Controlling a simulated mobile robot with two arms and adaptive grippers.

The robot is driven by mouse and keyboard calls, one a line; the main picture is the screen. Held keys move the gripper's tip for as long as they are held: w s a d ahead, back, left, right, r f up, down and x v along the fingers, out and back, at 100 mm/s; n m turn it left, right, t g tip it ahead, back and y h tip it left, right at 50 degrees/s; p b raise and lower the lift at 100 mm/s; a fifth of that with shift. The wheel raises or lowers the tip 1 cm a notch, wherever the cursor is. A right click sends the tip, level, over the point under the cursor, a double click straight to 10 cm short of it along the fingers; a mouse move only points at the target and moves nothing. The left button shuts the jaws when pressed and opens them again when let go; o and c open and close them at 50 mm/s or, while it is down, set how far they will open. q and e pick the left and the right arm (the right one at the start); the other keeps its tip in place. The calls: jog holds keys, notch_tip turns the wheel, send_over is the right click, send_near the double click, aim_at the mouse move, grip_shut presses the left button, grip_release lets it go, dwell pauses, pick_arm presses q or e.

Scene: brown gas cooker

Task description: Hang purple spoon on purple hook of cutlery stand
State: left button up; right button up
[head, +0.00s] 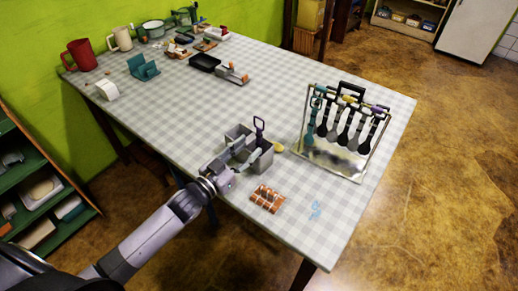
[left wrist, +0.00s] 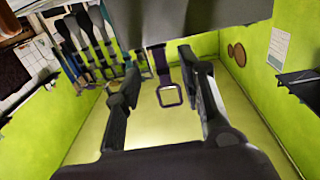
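The purple spoon (head: 259,125) stands in a grey metal box (head: 262,163), its looped handle sticking up above the rim; its lower part is hidden. My left gripper (head: 245,152) is at the box's near left side. In the left wrist view, the gripper (left wrist: 160,90) is open, with the purple handle (left wrist: 162,68) showing between its fingers and no clear contact. The cutlery stand (head: 331,160) is to the right of the box, with several utensils hanging from it. A purple part (head: 378,111) shows near its right end; I cannot tell whether it is the hook. My right gripper is in neither view.
A brown checked item (head: 267,198) lies in front of the box and a small yellow item (head: 279,147) lies beside it. Black and grey trays (head: 204,63), a red mug (head: 81,55) and other kitchenware are farther back. The checked tabletop (head: 285,95) is clear in the middle.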

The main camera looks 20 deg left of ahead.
aim_at(258, 139)
pick_arm(q)
jog(key=shift+p+x, duration=0.5)
jog(key=shift+x, duration=2.45)
jog(key=shift+r, duration=0.15)
jog(key=shift+s, duration=0.1)
jog(key=shift+c, duration=0.4)
grip_shut()
